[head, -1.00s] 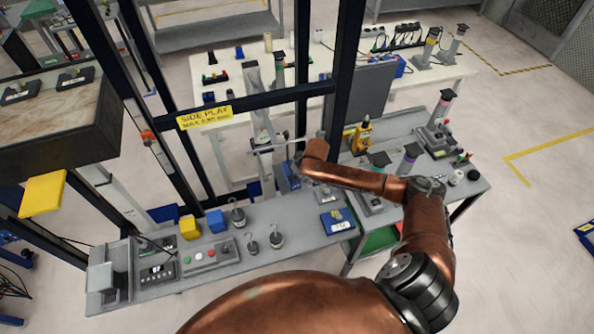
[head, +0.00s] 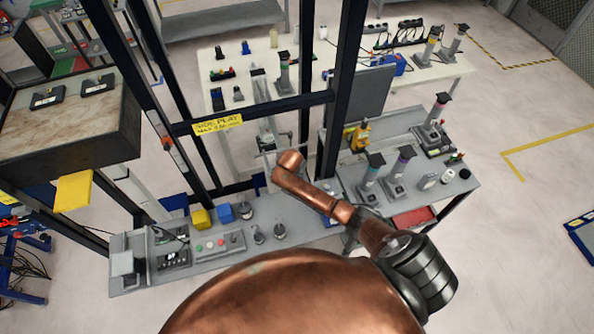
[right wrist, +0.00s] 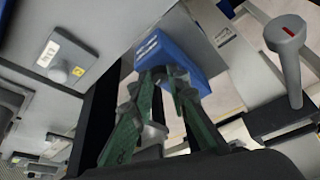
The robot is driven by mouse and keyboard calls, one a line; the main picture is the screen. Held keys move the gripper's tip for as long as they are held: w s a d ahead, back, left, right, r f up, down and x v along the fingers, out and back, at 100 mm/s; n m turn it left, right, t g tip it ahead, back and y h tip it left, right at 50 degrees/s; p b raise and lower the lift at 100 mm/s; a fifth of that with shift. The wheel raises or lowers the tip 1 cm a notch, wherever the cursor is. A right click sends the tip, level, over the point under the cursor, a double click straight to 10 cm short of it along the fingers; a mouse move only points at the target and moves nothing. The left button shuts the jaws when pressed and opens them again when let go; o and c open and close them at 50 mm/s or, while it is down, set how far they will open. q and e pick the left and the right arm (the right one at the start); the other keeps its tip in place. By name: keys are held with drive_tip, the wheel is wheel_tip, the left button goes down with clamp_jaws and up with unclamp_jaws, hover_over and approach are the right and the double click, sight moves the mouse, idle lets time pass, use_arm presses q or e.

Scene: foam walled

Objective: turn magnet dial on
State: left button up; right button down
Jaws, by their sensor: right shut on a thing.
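A blue block (right wrist: 172,62) with a white label is mounted beside a grey surface in the right wrist view. I take it to be the magnet base. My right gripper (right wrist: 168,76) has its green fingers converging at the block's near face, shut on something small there. The dial itself is hidden behind the fingertips. In the head view my copper right arm reaches to the frame by the bench, and its gripper and the block are hidden behind the wrist. My left gripper is not in view.
A grey post with a red mark (right wrist: 288,45) stands right of the block in the wrist view. Black frame posts (head: 343,90) and a crossbar with a yellow sign (head: 218,124) surround the work spot. A control box (head: 220,243) and a yellow cube (head: 201,218) sit on the bench.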

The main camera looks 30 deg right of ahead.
drive_tip(key=shift+w+m+g+h, duration=0.15)
drive_tip(key=shift+m+g+h, duration=0.3)
drive_tip(key=shift+m, duration=1.15)
drive_tip(key=c, duration=1.8)
unclamp_jaws()
drive_tip(key=shift+c, duration=0.2)
drive_tip(key=shift+a+r, duration=0.1)
drive_tip(key=s+a+r, duration=0.2)
drive_tip(key=s+a, duration=0.1)
drive_tip(key=a, duration=0.3)
drive_tip(key=s+a+r, duration=0.2)
drive_tip(key=s+a, duration=0.2)
drive_tip(key=a, duration=0.2)
drive_tip(key=shift+r, duration=0.25)
